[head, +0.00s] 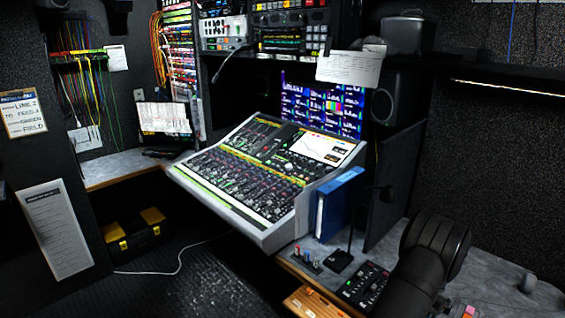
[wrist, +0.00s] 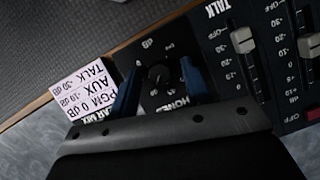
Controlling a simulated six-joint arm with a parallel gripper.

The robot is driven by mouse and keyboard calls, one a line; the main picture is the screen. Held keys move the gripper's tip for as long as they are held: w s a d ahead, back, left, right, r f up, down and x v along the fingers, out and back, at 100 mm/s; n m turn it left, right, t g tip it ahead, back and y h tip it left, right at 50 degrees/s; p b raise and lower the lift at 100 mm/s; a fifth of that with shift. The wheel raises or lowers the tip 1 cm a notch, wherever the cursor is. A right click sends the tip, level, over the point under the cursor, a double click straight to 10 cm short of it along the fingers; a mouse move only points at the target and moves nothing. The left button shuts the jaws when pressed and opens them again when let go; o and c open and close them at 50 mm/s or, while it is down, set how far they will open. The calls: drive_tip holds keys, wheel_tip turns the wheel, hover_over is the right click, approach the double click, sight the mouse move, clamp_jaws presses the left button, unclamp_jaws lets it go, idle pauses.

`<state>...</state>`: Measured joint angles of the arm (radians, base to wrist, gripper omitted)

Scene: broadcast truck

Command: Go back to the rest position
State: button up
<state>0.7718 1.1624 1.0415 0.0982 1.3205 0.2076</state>
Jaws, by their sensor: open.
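My gripper (wrist: 159,66) shows in the wrist view with its two blue fingers apart. A small black panel with a round knob (wrist: 158,74) lies between and beyond the fingertips. I see nothing held between them; whether a finger touches the panel I cannot tell. In the head view, my black arm fills the lower right, and the fingers cannot be made out there.
Beside the fingers are a white label card (wrist: 90,88) and a fader panel (wrist: 275,55). In the head view, a large mixing console (head: 250,165), a blue binder (head: 338,203), a gooseneck microphone (head: 340,261) and a dark control panel (head: 365,284) stand left of my arm.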

drive_tip(key=shift+n+g+h, duration=0.3)
drive_tip(key=shift+n+g, duration=0.2)
drive_tip(key=shift+n, duration=0.9)
drive_tip(key=m+t, duration=0.1)
drive_tip(key=m, duration=0.2)
drive_tip(key=m+t+y, duration=0.1)
drive_tip(key=m, duration=0.2)
drive_tip(key=shift+s+m, duration=0.15)
drive_tip(key=shift+m, duration=0.15)
drive_tip(key=m+t, duration=0.1)
drive_tip(key=m, duration=0.2)
drive_tip(key=m+t, duration=0.2)
drive_tip(key=m, duration=0.1)
drive_tip(key=shift+s+m, duration=0.1)
drive_tip(key=shift+m, duration=0.3)
